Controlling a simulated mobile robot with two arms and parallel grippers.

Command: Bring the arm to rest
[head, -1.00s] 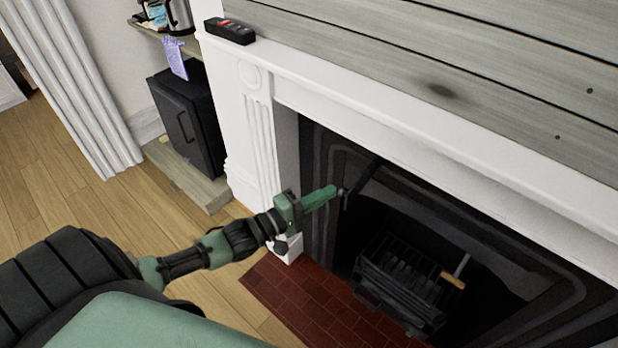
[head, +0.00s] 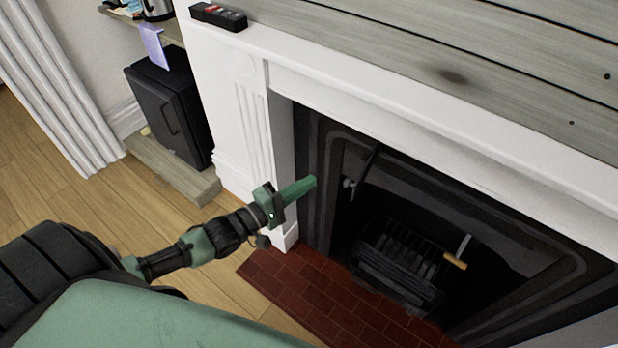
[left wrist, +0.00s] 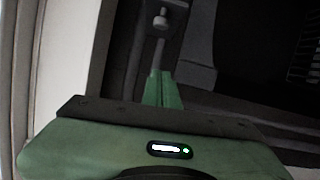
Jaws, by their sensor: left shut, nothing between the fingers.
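My left gripper (head: 308,184) is green, with its arm coming in from the left in the head view. It is shut and empty, in front of the left side of the fireplace opening. In the left wrist view its closed green fingers (left wrist: 162,86) point toward a metal knob (left wrist: 162,18) on the dark fireplace. That knob (head: 348,183) shows in the head view just right of the fingertips, with a visible gap between them. My right gripper is not in view.
A dark fireplace with a grate (head: 405,262) and a wooden-handled tool (head: 457,258) stands ahead, under a white mantel (head: 400,110) holding a black remote-like object (head: 218,16). A red tiled hearth (head: 330,300) lies below. A black mini-fridge (head: 170,110) stands left. Wood floor (head: 60,190) is clear.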

